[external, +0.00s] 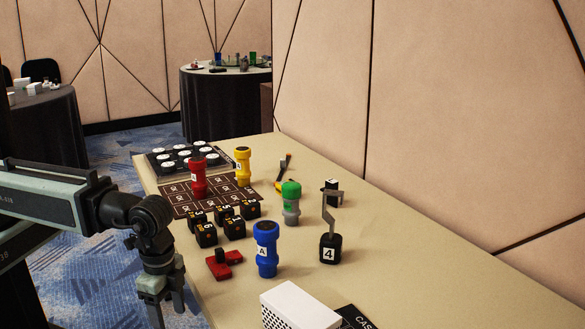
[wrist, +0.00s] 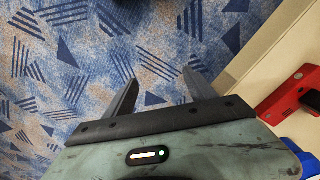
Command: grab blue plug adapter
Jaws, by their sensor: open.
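The blue plug adapter (external: 265,249) stands upright on the table, with a white label marked A on its side. Part of a blue thing, likely the same adapter, shows at the lower right edge of the wrist view (wrist: 299,155). My gripper (external: 166,318) hangs at the table's left edge, left of the adapter and apart from it. In the wrist view my gripper (wrist: 160,88) is open and empty, its two fingers spread over the patterned carpet. Its lower end is cut off by the bottom of the external view.
A red object (external: 223,264) lies between my gripper and the adapter. Black numbered cubes (external: 206,234), a red adapter (external: 198,177), a yellow adapter (external: 243,167) and a green-topped grey one (external: 291,204) stand farther back.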

